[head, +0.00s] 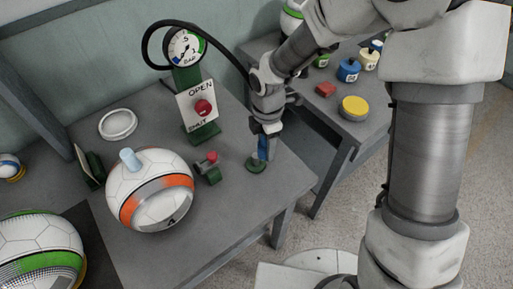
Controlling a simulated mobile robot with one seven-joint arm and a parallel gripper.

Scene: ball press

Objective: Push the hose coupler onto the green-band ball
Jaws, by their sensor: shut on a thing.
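The hose coupler (262,149) is a small blue piece between the fingers of my gripper (265,145). My gripper points down and is shut on it, above or touching a small round green holder (256,165) near the table's right edge; I cannot tell whether they touch. The black hose (215,42) loops from the gauge and passes behind my arm. A green-band ball (40,250) sits at the lower left, partly cut off by the picture edge. Another ball with green (291,18) shows at the top, partly hidden by my arm.
An orange-band ball (152,190) with a pale blue piece (130,160) on top sits mid-table. A gauge post (200,105) with a red knob, a small red-topped block (208,168) and a white ring (118,124) stand nearby. A second table (335,120) bears coloured pieces.

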